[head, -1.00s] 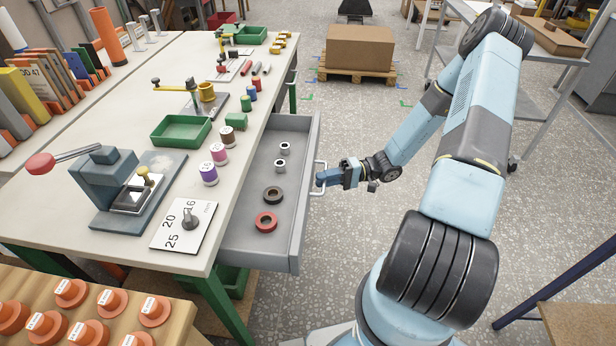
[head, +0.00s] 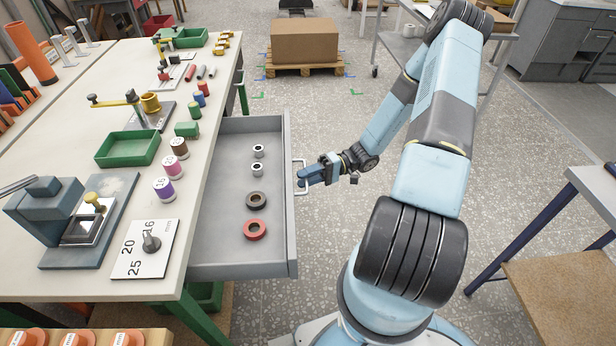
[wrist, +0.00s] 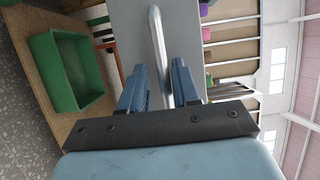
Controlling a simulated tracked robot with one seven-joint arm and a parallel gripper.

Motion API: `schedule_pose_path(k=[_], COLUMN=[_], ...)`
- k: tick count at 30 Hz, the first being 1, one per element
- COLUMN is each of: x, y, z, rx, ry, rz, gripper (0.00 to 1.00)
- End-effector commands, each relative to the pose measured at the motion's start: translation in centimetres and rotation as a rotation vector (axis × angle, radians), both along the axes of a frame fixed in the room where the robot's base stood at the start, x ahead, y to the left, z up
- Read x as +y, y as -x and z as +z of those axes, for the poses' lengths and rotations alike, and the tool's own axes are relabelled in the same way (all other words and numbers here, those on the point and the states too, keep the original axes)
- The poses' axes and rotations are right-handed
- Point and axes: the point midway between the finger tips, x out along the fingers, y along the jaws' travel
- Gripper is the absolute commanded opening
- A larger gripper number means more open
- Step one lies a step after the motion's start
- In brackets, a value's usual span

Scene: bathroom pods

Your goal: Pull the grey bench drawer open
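The grey bench drawer (head: 223,240) stands well out from the right side of the workbench, with its inside open to view. Its pale bar handle (head: 300,162) is on the outer front face. My gripper (head: 304,177) is at this handle, low beside the drawer front. In the wrist view the handle (wrist: 157,40) runs between the two blue fingers (wrist: 160,90), which are close on either side of it. Two small metal rings, a brown ring (head: 257,200) and a red ring (head: 255,229) lie in the drawer.
A cardboard box (head: 305,40) on a pallet stands at the back. A table with a blue leg (head: 540,215) is at right.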

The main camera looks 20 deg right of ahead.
Motion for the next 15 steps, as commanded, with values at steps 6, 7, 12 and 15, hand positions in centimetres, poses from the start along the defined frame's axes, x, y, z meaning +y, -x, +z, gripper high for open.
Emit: schedule_pose_path(k=[6,7,12,15], x=[0.1,0.1,-0.2,-1.2], y=[-0.1,-0.1,-0.2,-0.3], z=[0.2,0.2,0.2,0.2], rx=[-0.003,-0.003,-0.004,-0.004], ry=[-0.003,-0.003,-0.003,-0.002], rz=[0.001,0.001,0.000,-0.001], gripper=[0.40,0.40,0.40,0.40])
